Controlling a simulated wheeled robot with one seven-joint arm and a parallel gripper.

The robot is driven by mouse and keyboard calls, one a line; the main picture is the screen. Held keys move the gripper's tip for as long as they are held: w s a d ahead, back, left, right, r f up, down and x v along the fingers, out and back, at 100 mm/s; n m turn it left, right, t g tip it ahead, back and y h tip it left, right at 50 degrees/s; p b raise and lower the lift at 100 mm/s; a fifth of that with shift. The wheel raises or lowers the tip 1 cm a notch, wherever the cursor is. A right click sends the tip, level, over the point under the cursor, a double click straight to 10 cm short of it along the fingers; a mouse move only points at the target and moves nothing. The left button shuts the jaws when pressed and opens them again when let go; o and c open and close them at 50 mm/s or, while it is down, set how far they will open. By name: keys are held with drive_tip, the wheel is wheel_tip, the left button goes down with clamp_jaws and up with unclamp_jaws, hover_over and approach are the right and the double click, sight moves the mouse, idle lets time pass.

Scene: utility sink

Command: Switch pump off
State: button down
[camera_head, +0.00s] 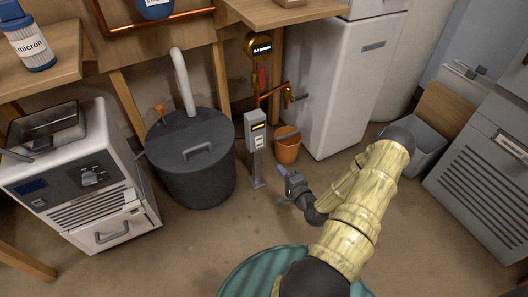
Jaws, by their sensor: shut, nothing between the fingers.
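A grey control box (256,131) with a lit yellow strip and a small light panel stands on a thin post with a foot on the floor. Its label and switch position are too small to read. A dark lidded tub (190,157) with a white pipe (183,80) rising from its lid stands left of it. I cannot tell which part is the pump itself. My gripper (284,174) is shut and empty, low and to the right of the post, apart from the box. My pale-sleeved arm reaches in from the bottom right.
An orange bucket (287,147) stands under a copper tap (289,93), close behind my gripper. A white machine (85,180) is at left, a white cabinet (345,90) behind, and a grey bin (427,148) at right. Floor (195,235) in front of the tub is clear.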

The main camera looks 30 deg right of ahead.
sight(260, 145)
drive_tip(key=w+b, duration=0.2)
drive_tip(key=w, duration=0.2)
drive_tip(key=w+f+b, duration=0.1)
drive_tip(key=w+b, duration=0.1)
drive_tip(key=w, duration=0.2)
drive_tip(key=w+f+b, duration=0.1)
drive_tip(key=w+b, duration=0.2)
drive_tip(key=w, duration=0.1)
drive_tip(key=shift+w+a, duration=0.2)
drive_tip(key=shift+w, duration=0.15)
drive_tip(key=shift+w+r+b, duration=0.1)
drive_tip(key=shift+w+b, duration=0.2)
drive_tip(key=shift+w, duration=0.35)
drive_tip(key=shift+w, duration=0.15)
drive_tip(key=shift+a, duration=0.1)
